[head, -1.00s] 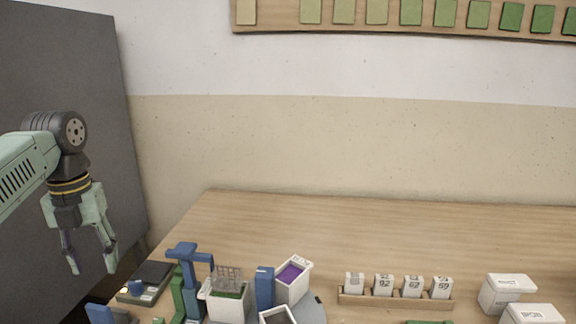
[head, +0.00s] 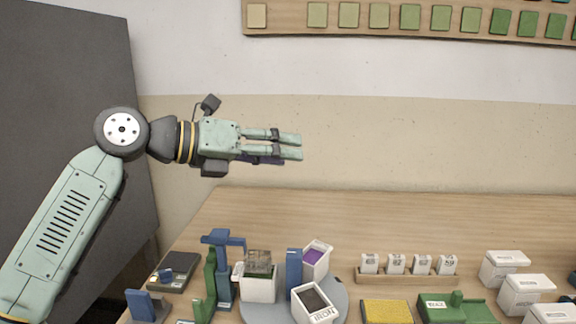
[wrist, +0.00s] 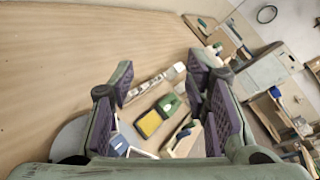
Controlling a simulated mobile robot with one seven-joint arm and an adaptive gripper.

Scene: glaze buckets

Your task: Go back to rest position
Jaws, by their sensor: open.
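My gripper (head: 300,147) is raised above the back left of the table in the head view, in front of the beige wall. Its fingers point right and are held apart with nothing between them. In the wrist view the open fingers (wrist: 165,105) frame the table far beyond them. My gripper touches nothing on the table (head: 270,208).
A round grey stand (head: 262,314) holds white buckets, one with purple (head: 316,258) inside. A blue stand (head: 222,265) and a scale (head: 180,268) are at left. Labelled jars (head: 396,264), a yellow pad (head: 386,312) and white boxes (head: 503,266) are at right. The table's back is clear.

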